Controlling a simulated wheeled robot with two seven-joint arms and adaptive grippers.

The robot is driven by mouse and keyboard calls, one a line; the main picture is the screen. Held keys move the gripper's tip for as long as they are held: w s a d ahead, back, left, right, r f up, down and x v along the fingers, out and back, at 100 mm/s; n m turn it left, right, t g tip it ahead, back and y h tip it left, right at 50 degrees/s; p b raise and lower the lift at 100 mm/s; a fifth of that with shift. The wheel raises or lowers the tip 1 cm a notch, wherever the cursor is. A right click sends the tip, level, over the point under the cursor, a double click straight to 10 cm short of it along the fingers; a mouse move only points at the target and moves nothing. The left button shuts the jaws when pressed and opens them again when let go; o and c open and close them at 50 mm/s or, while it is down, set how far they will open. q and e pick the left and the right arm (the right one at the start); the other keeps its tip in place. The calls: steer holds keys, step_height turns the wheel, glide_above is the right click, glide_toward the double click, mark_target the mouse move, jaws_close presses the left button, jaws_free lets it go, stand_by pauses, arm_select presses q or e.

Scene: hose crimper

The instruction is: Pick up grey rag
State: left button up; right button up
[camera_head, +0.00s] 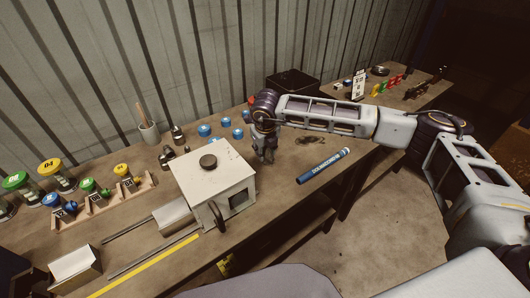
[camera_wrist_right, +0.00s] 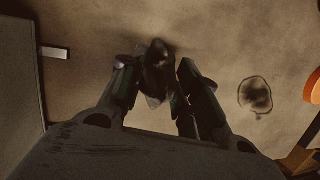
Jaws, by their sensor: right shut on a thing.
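My right gripper (camera_head: 265,155) points down at the workbench, just right of the white box-shaped crimper (camera_head: 215,180). In the right wrist view the gripper (camera_wrist_right: 165,90) has its two fingers closed around a dark, crumpled grey rag (camera_wrist_right: 158,58). The rag sticks out between and beyond the fingertips. Whether it still touches the bench top is hard to tell. The rag is hidden behind the gripper in the head view. My left gripper does not show.
A blue tube (camera_head: 323,166) lies on the workbench (camera_head: 300,147) to the right. Several blue caps (camera_head: 222,122) lie behind the crimper. A black bin (camera_head: 293,84) stands at the wall. Jars with coloured lids (camera_head: 55,173) are at left. A dark ring stain (camera_wrist_right: 255,95) marks the bench.

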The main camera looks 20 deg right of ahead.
steer(key=shift+r, duration=0.35)
step_height(320, 180, up, 4)
steer(key=shift+r+b, duration=0.25)
steer(key=shift+b, duration=0.05)
step_height(320, 180, up, 3)
steer(key=shift+r, duration=0.7)
steer(key=o, duration=0.4)
steer(key=c, duration=0.3)
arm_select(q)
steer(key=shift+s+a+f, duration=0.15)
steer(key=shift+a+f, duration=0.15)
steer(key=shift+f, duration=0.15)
